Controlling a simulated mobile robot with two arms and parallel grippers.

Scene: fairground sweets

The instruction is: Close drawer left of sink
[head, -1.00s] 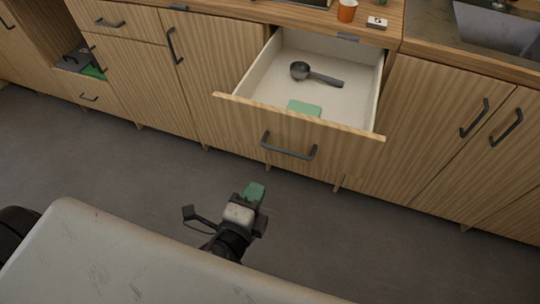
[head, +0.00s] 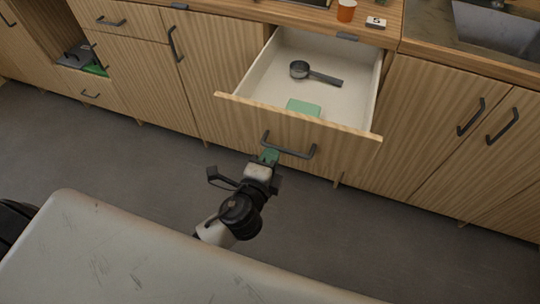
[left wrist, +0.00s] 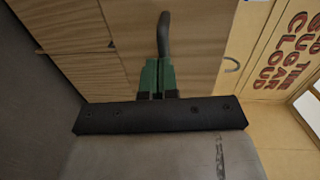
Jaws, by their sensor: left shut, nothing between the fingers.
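The drawer (head: 330,138) left of the sink (head: 497,27) stands pulled out, with a wooden front and a dark bar handle (head: 289,151). The handle also shows in the left wrist view (left wrist: 163,35). My left gripper (head: 269,157) has green fingertips and is shut and empty. In the head view it is at the left end of the handle, in front of the drawer front. In the left wrist view its fingers (left wrist: 156,78) are just below the handle's end; I cannot tell whether they touch. My right gripper is not in view.
Inside the drawer lie a dark scoop (head: 315,74) and a green block (head: 303,107). An orange cup (head: 346,10) and a small numbered block (head: 376,22) stand on the counter above. Closed cupboard doors flank the drawer. The grey floor in front is clear.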

